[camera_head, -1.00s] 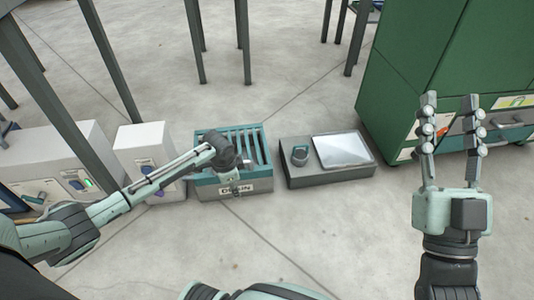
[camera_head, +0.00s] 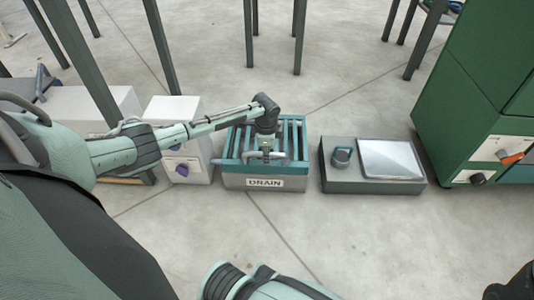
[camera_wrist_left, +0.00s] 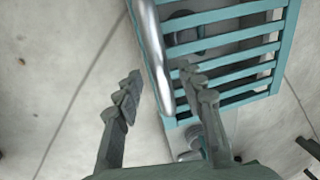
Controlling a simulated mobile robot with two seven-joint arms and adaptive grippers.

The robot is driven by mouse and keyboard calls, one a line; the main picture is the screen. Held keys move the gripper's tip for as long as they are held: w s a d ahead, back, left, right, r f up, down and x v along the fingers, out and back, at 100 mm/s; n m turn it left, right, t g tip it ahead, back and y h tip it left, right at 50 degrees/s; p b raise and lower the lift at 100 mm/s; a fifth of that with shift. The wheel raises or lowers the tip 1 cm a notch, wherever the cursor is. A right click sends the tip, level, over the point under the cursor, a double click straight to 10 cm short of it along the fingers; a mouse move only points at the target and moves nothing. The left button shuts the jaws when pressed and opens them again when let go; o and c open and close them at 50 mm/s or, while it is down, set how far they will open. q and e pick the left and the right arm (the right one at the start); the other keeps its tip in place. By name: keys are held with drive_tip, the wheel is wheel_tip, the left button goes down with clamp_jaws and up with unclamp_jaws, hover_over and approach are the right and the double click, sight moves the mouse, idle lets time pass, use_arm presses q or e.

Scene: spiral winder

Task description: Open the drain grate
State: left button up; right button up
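The drain grate (camera_head: 291,135) is a teal slatted cover lying flat on a grey box labelled DRAIN (camera_head: 264,183). In the left wrist view the grate (camera_wrist_left: 232,45) fills the upper right, with a silver bar handle (camera_wrist_left: 152,50) along its near edge. My left gripper (camera_head: 266,156) is at the front middle of the grate in the head view. In the left wrist view its two fingers (camera_wrist_left: 159,76) are apart, with the bar showing between them. I cannot tell whether either finger touches the bar.
A grey box with a round knob (camera_head: 342,157) and a pale panel (camera_head: 390,160) stands right of the drain. A white box with a purple knob (camera_head: 180,169) stands close on its left. A green cabinet (camera_head: 470,100) is at far right. The floor in front is clear.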

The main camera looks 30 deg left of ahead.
use_arm(q)
drive_tip(key=shift+c, duration=0.6)
clamp_jaws()
